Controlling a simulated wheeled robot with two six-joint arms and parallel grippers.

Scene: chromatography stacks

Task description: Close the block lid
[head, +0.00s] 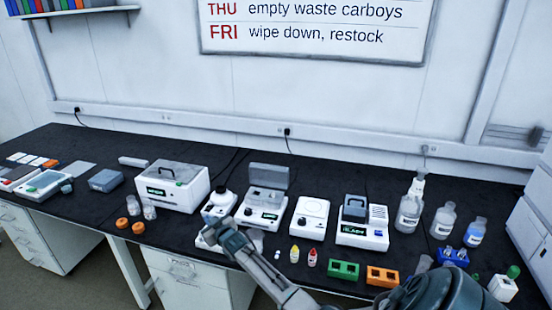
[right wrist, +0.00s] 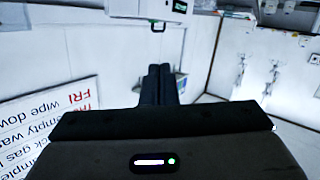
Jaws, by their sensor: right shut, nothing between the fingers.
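A small white block unit (head: 260,217) stands on the black bench near the middle of the head view. Its grey lid (head: 269,177) stands up open at the rear. My right gripper (head: 213,229) is in front and to the left of this unit, apart from the lid. The fingers show together in the right wrist view (right wrist: 160,84), shut with nothing between them. The gripper hides part of a small white device. My left gripper is not in view.
A larger white box (head: 172,187) stands left of the unit. A white flat device (head: 310,217) and a white instrument with a display (head: 362,227) stand to the right. Small bottles (head: 311,257), a green rack (head: 343,270) and an orange rack (head: 382,276) line the front edge.

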